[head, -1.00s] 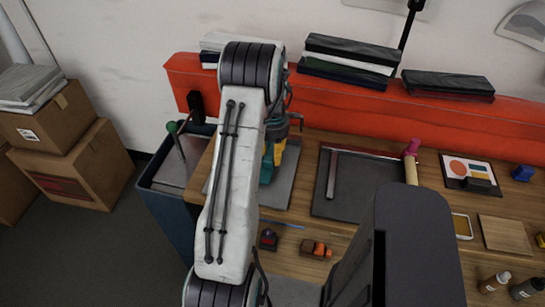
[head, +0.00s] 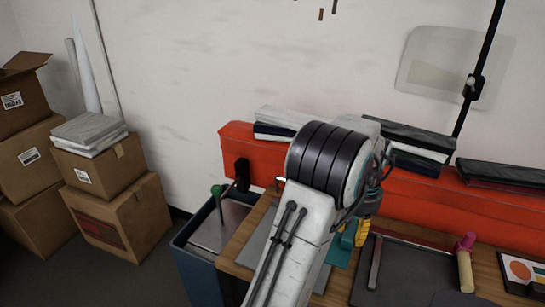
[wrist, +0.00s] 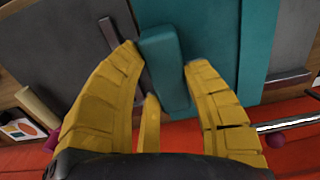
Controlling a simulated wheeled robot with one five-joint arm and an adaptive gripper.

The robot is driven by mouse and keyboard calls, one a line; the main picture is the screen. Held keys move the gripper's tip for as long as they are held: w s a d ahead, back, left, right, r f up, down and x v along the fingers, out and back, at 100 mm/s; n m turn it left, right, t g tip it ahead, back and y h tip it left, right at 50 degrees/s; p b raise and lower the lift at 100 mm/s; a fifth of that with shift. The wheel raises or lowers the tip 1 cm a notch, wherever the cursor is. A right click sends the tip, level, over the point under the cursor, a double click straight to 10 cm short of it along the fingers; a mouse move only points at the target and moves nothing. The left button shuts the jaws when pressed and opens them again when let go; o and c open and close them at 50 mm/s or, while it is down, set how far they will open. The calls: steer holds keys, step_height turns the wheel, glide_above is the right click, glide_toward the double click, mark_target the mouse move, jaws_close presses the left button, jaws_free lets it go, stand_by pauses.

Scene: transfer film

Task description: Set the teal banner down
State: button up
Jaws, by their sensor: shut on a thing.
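The teal banner (wrist: 262,50) shows in the wrist view as a flat teal sheet with a thicker teal block (wrist: 165,70) beside it. My gripper (wrist: 163,60) has its yellow fingers on both sides of that block and is shut on it. The sheet lies above or against grey surfaces; I cannot tell whether it touches them. In the head view a small teal part (head: 340,255) shows below my gripper's yellow fingers (head: 362,232), and my arm hides most of the rest.
A wooden bench holds a dark mat (head: 410,272) with a bar and pink-ended roller (head: 465,268). A red-orange ledge (head: 420,187) with stacked slabs runs behind. A blue bin (head: 195,265) stands left of the bench. Cardboard boxes (head: 115,215) fill the far left.

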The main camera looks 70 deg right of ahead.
steer(key=w+a+f+n, duration=0.2)
steer(key=w+a+n, duration=0.1)
steer(key=w, duration=0.9)
steer(key=w+a+f+n, duration=0.2)
steer(key=w+a+n, duration=0.15)
steer(key=w, duration=0.95)
steer(key=w+a+f+n, duration=0.3)
steer(key=w, duration=0.9)
steer(key=w+a+f+n, duration=0.1)
steer(key=w+a, duration=0.3)
steer(key=a, duration=0.7)
steer(key=w+a+f+n, duration=0.2)
steer(key=w+a+n, duration=0.2)
steer(key=a, duration=0.7)
steer(key=w+a+f+n, duration=0.2)
steer(key=w+a, duration=0.4)
steer(key=a, duration=0.4)
steer(key=shift+a+f+n, duration=0.2)
steer(key=shift+a+n, duration=0.2)
steer(key=shift+n, duration=0.35)
